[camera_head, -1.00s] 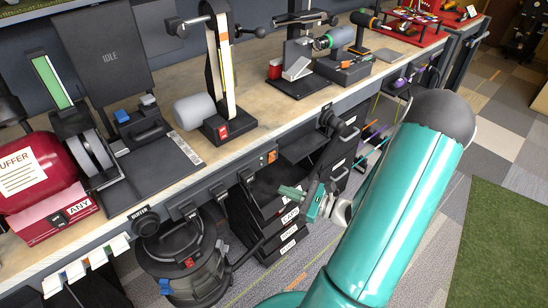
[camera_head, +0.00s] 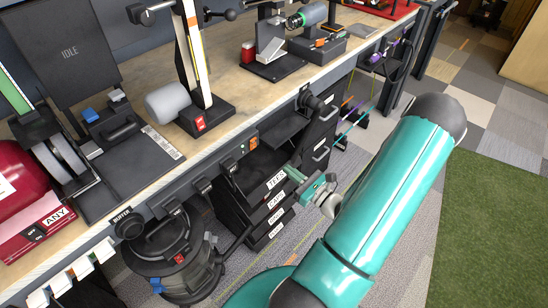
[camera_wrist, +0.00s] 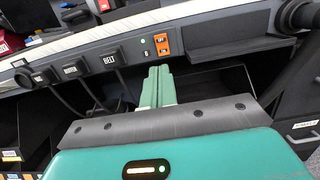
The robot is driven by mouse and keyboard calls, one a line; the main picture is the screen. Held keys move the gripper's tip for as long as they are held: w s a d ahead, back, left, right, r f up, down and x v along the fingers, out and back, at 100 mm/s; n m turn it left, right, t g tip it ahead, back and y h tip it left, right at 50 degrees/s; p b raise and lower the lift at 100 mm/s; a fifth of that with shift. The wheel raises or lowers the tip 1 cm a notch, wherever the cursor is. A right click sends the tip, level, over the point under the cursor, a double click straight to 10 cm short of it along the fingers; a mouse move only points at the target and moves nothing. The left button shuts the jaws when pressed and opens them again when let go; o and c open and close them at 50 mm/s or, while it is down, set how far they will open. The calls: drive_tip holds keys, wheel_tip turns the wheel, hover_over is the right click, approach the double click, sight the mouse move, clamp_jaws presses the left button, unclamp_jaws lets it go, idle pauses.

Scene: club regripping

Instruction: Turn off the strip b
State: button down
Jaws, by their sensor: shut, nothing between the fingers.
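A dark power strip (camera_head: 225,158) runs along the bench's front edge, with several black plugs in it. It also shows in the wrist view (camera_wrist: 133,54), where one plug reads BELT. At its right end is an orange rocker switch (camera_head: 253,143), seen closer in the wrist view (camera_wrist: 161,44) with a small green light lit beside it. The strip's own letter is too small to read surely. My gripper (camera_head: 300,192) is shut and empty, in front of the bench, right of and below the switch in the head view. In the wrist view its closed teal fingertips (camera_wrist: 160,72) appear just below the switch, apart from it.
A black shop vacuum (camera_head: 175,258) and labelled drawers (camera_head: 275,205) stand under the bench. A dark shelf (camera_wrist: 228,53) and a round black knob or handle (camera_wrist: 298,15) lie right of the switch. A belt machine (camera_head: 205,110) stands on the bench above.

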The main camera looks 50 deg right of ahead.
sight(253, 143)
drive_tip(key=w, duration=0.4)
drive_tip(key=w+r, duration=0.1)
drive_tip(key=w, duration=0.8)
drive_tip(key=shift+w+a+r, duration=0.25)
drive_tip(key=shift+w+r+g, duration=0.15)
drive_tip(key=shift+w+g, duration=0.1)
drive_tip(key=shift+g, duration=0.05)
drive_tip(key=shift+s, duration=0.1)
